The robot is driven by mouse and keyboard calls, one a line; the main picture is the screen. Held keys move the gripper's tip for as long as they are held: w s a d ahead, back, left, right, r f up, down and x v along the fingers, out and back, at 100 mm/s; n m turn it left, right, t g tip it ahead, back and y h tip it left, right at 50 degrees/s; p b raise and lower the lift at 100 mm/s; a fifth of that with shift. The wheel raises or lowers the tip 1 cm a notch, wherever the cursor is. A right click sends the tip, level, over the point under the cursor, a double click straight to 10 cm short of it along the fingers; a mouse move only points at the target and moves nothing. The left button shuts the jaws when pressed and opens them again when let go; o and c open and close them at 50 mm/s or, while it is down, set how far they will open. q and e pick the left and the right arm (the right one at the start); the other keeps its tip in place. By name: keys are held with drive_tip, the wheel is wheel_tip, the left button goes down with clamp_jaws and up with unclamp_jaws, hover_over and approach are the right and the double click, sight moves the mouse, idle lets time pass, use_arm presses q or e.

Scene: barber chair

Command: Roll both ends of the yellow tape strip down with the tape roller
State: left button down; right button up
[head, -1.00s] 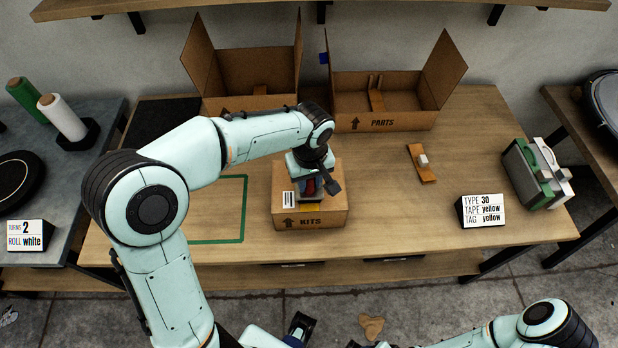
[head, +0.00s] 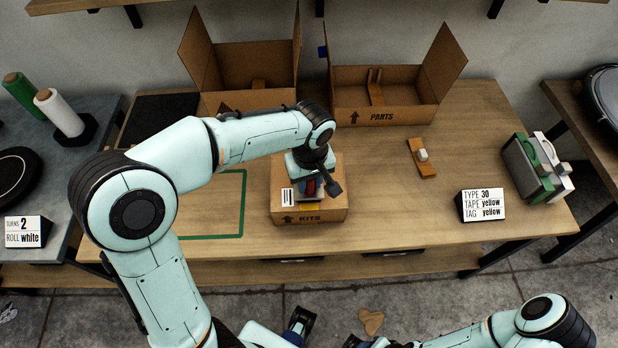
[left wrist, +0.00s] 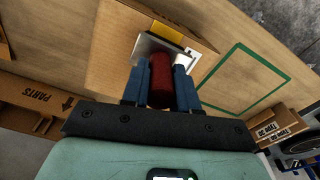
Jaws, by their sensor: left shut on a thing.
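The cardboard box marked KITS (head: 329,215) stands on the table. A short piece of the yellow tape strip (head: 309,206) shows at its front; the strip also shows in the left wrist view (left wrist: 163,31). My left gripper (head: 310,186) is above the box, shut on the red handle of the tape roller (left wrist: 160,78). In the left wrist view the blue fingers (left wrist: 159,92) flank the handle, and a pale metal part lies close to the tape. Contact between roller and tape cannot be made out. The strip's other end is hidden. My right arm is at the lower right; its gripper's jaws are unclear.
Two open cartons stand at the back, the right one marked PARTS (head: 381,117). A green outline (head: 240,205) marks the table left of the box.

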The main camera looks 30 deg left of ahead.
use_arm(q)
drive_tip(key=shift+r+p, duration=1.9)
drive_tip(key=shift+r, duration=1)
drive_tip(key=shift+f, duration=0.1)
use_arm(e)
drive_tip(key=r, duration=0.1)
drive_tip(key=w+r, duration=0.1)
drive_tip(key=r, duration=0.1)
drive_tip(key=w+r, duration=0.1)
drive_tip(key=shift+r, duration=0.15)
